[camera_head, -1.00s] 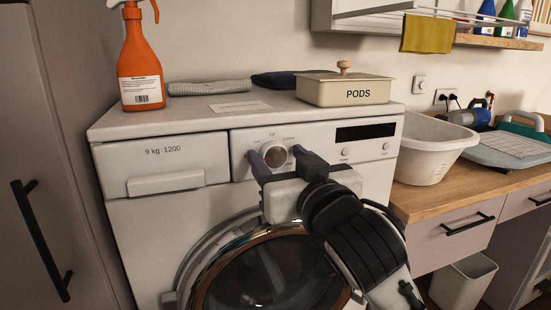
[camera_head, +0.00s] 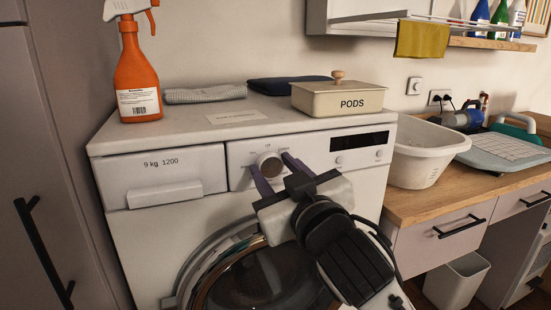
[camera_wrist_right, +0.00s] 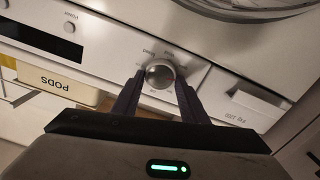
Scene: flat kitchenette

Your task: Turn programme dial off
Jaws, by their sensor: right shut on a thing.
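The programme dial (camera_head: 269,165) is a round silver knob on the white washing machine's (camera_head: 118,222) front panel, below small printed labels. It also shows in the wrist view (camera_wrist_right: 160,75), which is upside down. My right gripper (camera_head: 271,163) has its two dark purple fingers on either side of the dial and is shut on it. In the wrist view its fingers (camera_wrist_right: 160,78) flank the knob. The gripper is tilted in the head view. I cannot read where the dial points. My left gripper is not in view.
A PODS box (camera_head: 338,98), an orange spray bottle (camera_head: 137,75) and folded cloths (camera_head: 205,94) stand on the machine top. The detergent drawer (camera_head: 163,175) is left of the dial, the dark display (camera_head: 359,141) right. A white basin (camera_head: 418,160) sits on the counter.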

